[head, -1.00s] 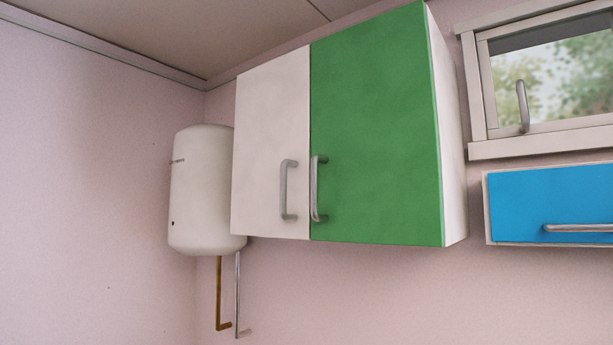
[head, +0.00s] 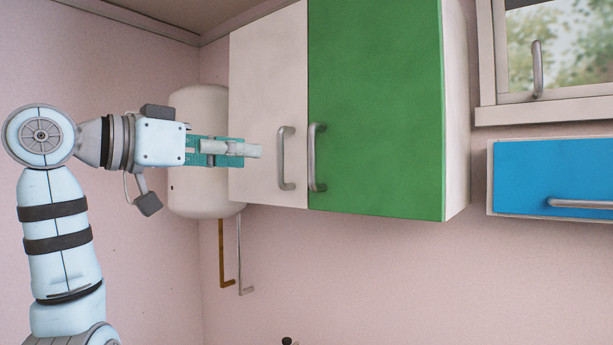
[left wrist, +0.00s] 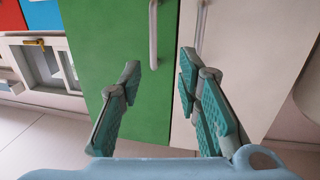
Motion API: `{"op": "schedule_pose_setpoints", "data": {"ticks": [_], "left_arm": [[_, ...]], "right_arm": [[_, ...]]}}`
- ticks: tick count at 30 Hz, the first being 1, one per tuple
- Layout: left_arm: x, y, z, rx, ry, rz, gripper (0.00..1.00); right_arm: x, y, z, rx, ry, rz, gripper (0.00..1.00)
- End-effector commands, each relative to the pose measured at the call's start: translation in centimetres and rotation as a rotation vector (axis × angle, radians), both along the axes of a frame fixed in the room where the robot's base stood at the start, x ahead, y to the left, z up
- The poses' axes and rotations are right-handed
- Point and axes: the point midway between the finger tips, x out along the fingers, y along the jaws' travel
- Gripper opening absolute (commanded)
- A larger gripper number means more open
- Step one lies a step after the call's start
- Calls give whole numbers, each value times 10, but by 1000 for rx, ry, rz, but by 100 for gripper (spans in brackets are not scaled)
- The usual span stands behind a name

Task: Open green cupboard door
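The green cupboard door (head: 375,110) is shut, beside a white door (head: 265,90) on its left. Its upright grey handle (head: 314,158) is near its left edge; the white door's handle (head: 286,158) is close by. My left gripper (head: 255,150) is left of both handles in the head view, in front of the white door. In the left wrist view its fingers (left wrist: 160,78) are spread and empty. There the green door's handle (left wrist: 153,38) appears beyond them, in line with the gap between the tips. It looks apart from them. My right gripper is not in view.
A white water heater (head: 195,203) with two pipes hangs left of the cupboard, behind my left arm. A blue drawer front (head: 545,175) and a window (head: 570,50) are on the right. The wall below the cupboard is clear.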

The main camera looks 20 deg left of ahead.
Motion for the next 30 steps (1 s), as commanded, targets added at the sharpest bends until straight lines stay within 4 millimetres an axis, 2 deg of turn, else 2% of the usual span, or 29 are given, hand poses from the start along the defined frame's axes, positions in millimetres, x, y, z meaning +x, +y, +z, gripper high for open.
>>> {"op": "schedule_pose_setpoints", "data": {"ticks": [2,5,15,19,24,30], "left_arm": [[-13,-1,17,1,-28,-14,31],[-7,-8,22,0,-32,-22,31],[71,-59,24,-1,-31,-20,31],[93,-72,24,-1,-33,-19,31],[104,-78,21,0,-35,-16,31],[104,-78,19,0,-36,-16,29]], "right_arm": [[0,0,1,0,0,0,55],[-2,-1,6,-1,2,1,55],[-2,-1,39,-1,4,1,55],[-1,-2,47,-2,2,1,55],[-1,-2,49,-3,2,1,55],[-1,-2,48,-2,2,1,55]]}}
